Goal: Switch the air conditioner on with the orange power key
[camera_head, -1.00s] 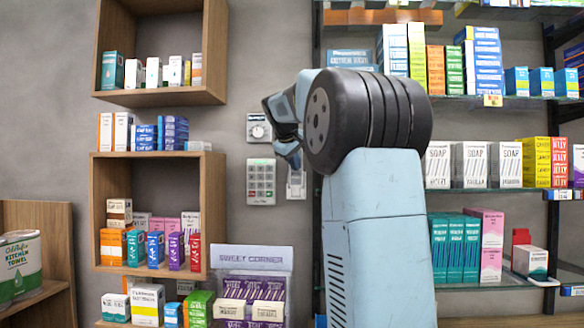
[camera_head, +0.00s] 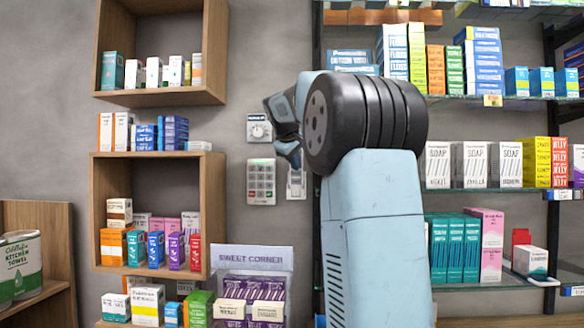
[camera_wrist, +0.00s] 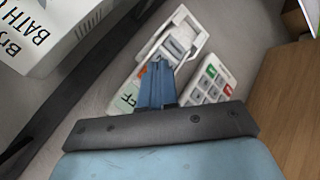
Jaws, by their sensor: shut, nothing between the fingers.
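A white wall unit (camera_wrist: 185,35) with a small grey window shows in the wrist view. A small orange patch (camera_wrist: 142,72), perhaps the power key, shows on it beside my fingers, with green lettering below. My gripper (camera_wrist: 160,68) is shut and empty, its blue fingers in front of this unit and covering part of its face. Whether the tips touch it I cannot tell. In the head view the white unit (camera_head: 297,186) is on the wall just below my gripper (camera_head: 294,160), its upper part hidden by the gripper. The air conditioner itself is not identifiable.
A white keypad (camera_head: 261,181) with several keys is on the wall left of the unit, close to my fingers in the wrist view (camera_wrist: 210,82). A dial box (camera_head: 259,129) is above it. Stocked shelves (camera_head: 480,190) stand right; wooden cubbies (camera_head: 215,215) stand left.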

